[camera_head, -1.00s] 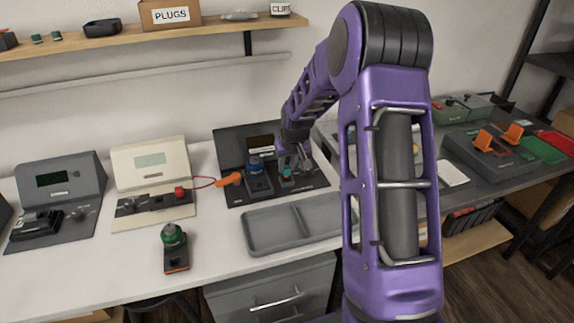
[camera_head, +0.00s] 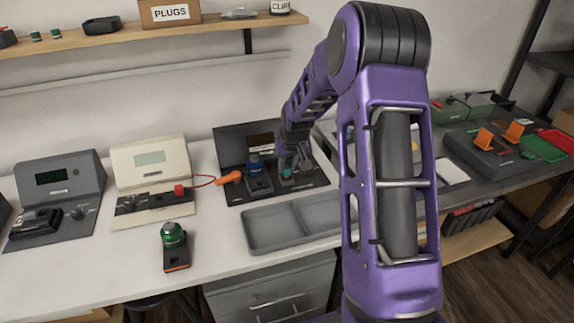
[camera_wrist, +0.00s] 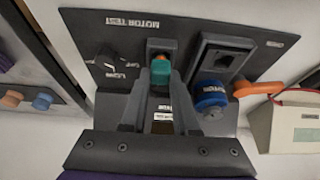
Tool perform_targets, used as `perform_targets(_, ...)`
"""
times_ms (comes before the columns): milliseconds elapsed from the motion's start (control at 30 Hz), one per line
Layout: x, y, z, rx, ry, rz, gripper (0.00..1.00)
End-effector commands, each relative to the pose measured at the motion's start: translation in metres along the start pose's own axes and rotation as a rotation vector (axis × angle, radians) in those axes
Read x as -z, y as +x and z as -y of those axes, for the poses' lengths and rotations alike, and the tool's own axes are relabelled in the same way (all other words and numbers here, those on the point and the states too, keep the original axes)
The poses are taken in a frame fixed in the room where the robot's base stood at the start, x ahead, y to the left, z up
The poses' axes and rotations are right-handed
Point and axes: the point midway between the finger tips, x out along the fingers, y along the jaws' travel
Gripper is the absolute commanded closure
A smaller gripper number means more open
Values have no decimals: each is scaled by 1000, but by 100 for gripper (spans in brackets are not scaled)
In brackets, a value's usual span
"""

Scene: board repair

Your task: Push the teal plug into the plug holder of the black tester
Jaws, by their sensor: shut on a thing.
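The black tester (camera_head: 232,146) stands at the back of the white bench, and its panel (camera_wrist: 240,23) reads "MOTOR TEST" in the wrist view. The teal plug (camera_wrist: 161,71) sits at the dark plug holder (camera_wrist: 160,46) on that panel. It shows small in the head view (camera_head: 287,172). My gripper (camera_wrist: 160,82) is shut on the teal plug, one finger on each side. The plug's far end meets the holder; how deep it sits, I cannot tell. The fingers hide its sides.
A grey tray (camera_head: 262,240) lies in front of the tester. A cream tester (camera_head: 150,160) stands to the left.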

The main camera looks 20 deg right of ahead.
Motion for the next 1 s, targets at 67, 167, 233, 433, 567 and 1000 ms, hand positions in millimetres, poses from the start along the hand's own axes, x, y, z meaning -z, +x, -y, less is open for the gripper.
perform_targets(67, 0, 0, 0, 0, 0, 0, 100)
perform_targets(167, 0, 0, 0, 0, 0, 0, 100)
perform_targets(233, 0, 0, 0, 0, 0, 0, 100)
perform_targets(433, 0, 1, 0, 0, 0, 0, 100)
perform_targets(567, -1, 2, 0, 0, 0, 0, 100)
perform_targets(1000, -3, 7, 0, 0, 0, 1, 100)
